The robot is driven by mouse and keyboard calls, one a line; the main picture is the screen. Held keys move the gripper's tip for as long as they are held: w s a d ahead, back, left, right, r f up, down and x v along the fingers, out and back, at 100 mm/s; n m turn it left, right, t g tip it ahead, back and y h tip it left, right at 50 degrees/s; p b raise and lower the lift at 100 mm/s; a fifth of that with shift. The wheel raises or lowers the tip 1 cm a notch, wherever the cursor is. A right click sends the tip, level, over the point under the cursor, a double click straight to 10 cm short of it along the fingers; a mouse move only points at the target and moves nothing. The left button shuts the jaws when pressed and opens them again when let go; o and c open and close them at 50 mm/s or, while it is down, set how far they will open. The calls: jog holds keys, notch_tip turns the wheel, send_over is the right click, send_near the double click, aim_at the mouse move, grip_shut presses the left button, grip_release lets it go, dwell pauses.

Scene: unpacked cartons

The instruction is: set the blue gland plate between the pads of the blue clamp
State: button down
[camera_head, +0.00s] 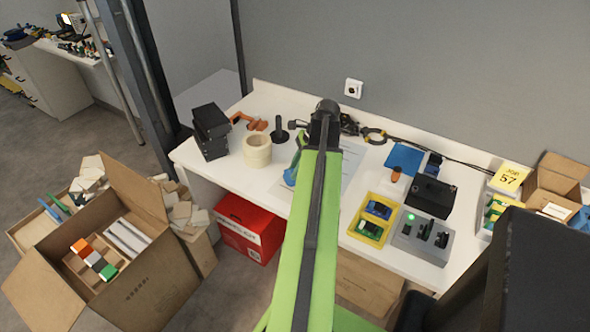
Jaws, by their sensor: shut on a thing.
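My gripper's wrist (326,112) is over the middle of the white table, at the far end of my green arm. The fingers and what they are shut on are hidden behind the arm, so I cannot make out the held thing. A blue piece that looks like the blue clamp (291,172) stands just left of the arm. The arm covers part of it, and its pads do not show clearly. No blue gland plate can be told for certain; a flat blue sheet or plate (404,156) lies farther right on the table.
A tape roll (257,151), a black post (280,131), an orange clamp (249,121) and black boxes (211,132) stand left. A yellow tray (369,237), a grey switch box (424,237) and a black case (431,196) stand right. Open cartons (150,285) crowd the floor.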

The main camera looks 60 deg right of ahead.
jog(key=shift+f+b, duration=2.2)
jog(key=shift+b, duration=0.1)
jog(key=shift+f, duration=0.1)
jog(key=c, duration=1.1)
grip_release()
notch_tip(320, 180, up, 9)
jog(key=p, duration=0.9)
